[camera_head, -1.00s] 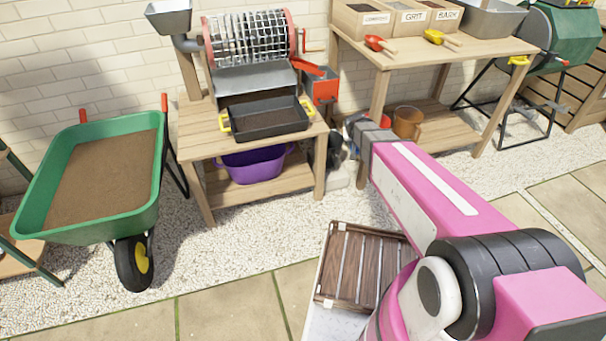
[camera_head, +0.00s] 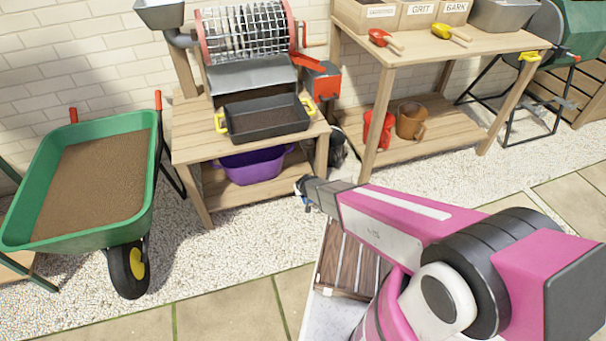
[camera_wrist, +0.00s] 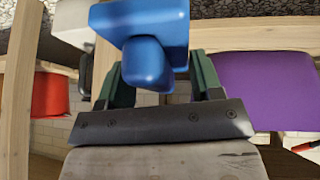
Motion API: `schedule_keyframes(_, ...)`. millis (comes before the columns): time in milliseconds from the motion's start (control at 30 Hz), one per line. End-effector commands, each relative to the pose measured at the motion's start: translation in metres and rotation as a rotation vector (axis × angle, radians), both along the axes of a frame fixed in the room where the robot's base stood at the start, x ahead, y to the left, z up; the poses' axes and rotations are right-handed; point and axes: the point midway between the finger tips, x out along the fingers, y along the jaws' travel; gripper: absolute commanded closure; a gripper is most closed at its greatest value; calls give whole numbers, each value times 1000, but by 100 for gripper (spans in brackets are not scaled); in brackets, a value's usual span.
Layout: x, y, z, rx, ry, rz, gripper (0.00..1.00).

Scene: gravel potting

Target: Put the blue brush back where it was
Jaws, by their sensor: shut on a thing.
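The blue brush (camera_wrist: 150,62) fills the upper middle of the wrist view, close to the camera. My gripper (camera_wrist: 160,82) is shut on it, with one dark green finger on each side. In the head view my gripper (camera_head: 304,188) is in front of the right front leg of the left workbench (camera_head: 190,150), above the gravel. Only a small bluish bit shows below the gripper there, so the brush is mostly hidden.
A purple tub (camera_head: 250,168) stands on the left bench's lower shelf. A red pot (camera_head: 372,130) and a brown pot (camera_head: 408,124) stand under the right bench (camera_head: 455,45). A brown slatted crate (camera_head: 345,262) lies below my arm. A green wheelbarrow (camera_head: 140,190) stands left.

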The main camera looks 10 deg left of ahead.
Motion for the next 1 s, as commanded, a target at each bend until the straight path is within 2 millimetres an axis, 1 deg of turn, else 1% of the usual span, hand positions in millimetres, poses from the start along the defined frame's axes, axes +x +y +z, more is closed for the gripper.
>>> schedule_keyframes(167, 32, 11, -4, 1, -2, 0, 62)
schedule_keyframes(500, 109, 33, -3, 2, -1, -1, 62)
schedule_keyframes(600, 129, 39, -3, 1, -1, -1, 62)
schedule_keyframes(733, 147, 45, -2, 1, 0, 1, 62)
schedule_keyframes(1000, 162, 49, -2, 1, -1, 1, 62)
